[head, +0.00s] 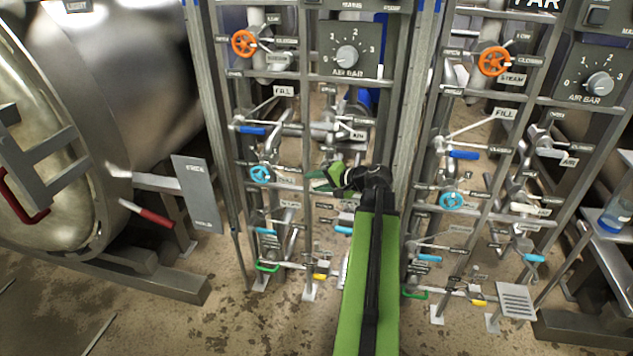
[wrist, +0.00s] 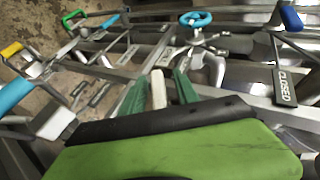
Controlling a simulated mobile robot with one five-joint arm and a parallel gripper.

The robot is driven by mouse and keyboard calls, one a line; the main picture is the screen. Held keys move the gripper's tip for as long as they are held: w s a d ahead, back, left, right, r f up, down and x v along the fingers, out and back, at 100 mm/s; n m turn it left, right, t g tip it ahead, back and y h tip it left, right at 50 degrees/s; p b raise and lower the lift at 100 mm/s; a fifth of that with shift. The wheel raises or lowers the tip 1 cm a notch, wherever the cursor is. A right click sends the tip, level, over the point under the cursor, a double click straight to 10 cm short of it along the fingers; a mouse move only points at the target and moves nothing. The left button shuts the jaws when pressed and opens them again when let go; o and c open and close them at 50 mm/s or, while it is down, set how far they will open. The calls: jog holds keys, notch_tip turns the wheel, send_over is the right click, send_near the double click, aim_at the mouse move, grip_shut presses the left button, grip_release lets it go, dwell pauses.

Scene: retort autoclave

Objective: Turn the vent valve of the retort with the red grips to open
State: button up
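The retort with the red grips (head: 150,70) is the big steel drum at left in the head view. It has a red door handle (head: 20,200) and a red-gripped lever (head: 150,214). Its valve rack (head: 216,110) stands just right of it. My gripper (head: 320,180) reaches into this rack from the right. In the wrist view, its two green fingers (wrist: 160,92) are apart, with a white grip (wrist: 158,88) between them. A narrow gap seems to show on each side of the grip; contact is unclear. I cannot read a vent label, and the valve's body is hidden.
The left rack also holds an orange wheel (head: 244,43), a light-blue wheel (head: 261,174), a dark-blue lever (head: 252,130) and several lower levers close by. A similar rack with its own orange wheel (head: 494,61) stands right of my arm. Bare floor (head: 190,325) lies in front.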

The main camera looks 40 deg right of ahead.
jog(key=shift+s+r, duration=0.1)
jog(key=p+v, duration=0.8)
jog(key=v, duration=0.9)
jog(key=shift+r, duration=0.1)
